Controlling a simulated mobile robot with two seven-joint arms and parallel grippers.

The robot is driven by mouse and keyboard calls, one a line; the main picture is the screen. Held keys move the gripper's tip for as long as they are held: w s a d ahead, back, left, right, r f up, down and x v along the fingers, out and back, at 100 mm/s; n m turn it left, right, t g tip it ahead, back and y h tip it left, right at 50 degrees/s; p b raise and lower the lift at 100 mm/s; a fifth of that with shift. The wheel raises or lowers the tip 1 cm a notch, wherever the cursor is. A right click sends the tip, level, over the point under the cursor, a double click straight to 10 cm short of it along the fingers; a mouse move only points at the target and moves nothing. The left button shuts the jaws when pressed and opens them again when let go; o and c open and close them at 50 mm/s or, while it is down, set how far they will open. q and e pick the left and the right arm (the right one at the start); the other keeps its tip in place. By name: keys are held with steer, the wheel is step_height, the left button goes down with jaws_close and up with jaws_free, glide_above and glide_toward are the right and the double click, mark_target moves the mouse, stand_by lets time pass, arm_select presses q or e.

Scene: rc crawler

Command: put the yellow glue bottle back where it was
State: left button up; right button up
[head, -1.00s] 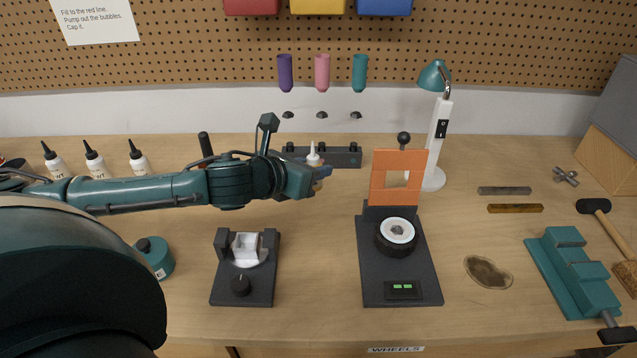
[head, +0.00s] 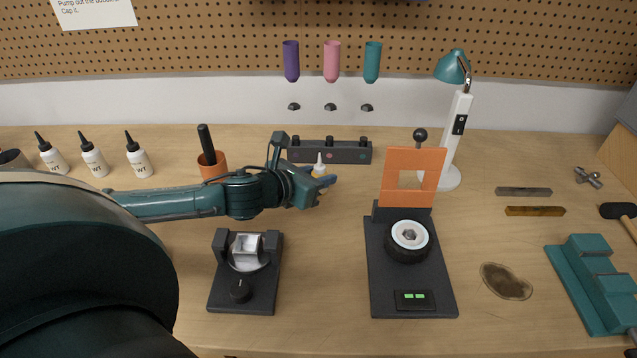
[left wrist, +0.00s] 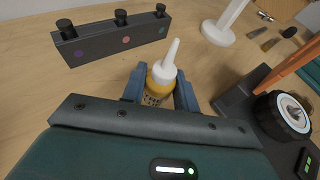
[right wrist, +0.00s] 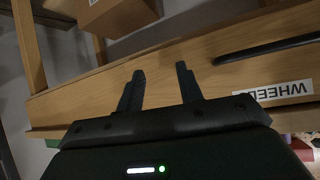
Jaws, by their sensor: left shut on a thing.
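The yellow glue bottle (left wrist: 161,79) has a white cap and nozzle. In the left wrist view it stands upright between the two fingers of my left gripper (left wrist: 160,92), which is shut on it. In the head view my left gripper (head: 322,183) is just in front of the dark block, and only the white nozzle and a bit of yellow of the bottle (head: 319,168) show. I cannot tell whether the bottle touches the table. My right gripper (right wrist: 160,85) is open and empty in the right wrist view, in front of the bench's wooden front with the wheels label.
A dark block (head: 350,153) with several black knobs lies behind the bottle. A black stand with orange frame (head: 412,160) and wheel is to the right. White bottles (head: 94,158) and an orange cup (head: 212,168) are left. A lamp (head: 455,130) stands at back right.

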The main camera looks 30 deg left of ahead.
arm_select(q)
steer(key=shift+f, duration=0.85)
steer(key=shift+f, duration=0.15)
steer(key=o, duration=1)
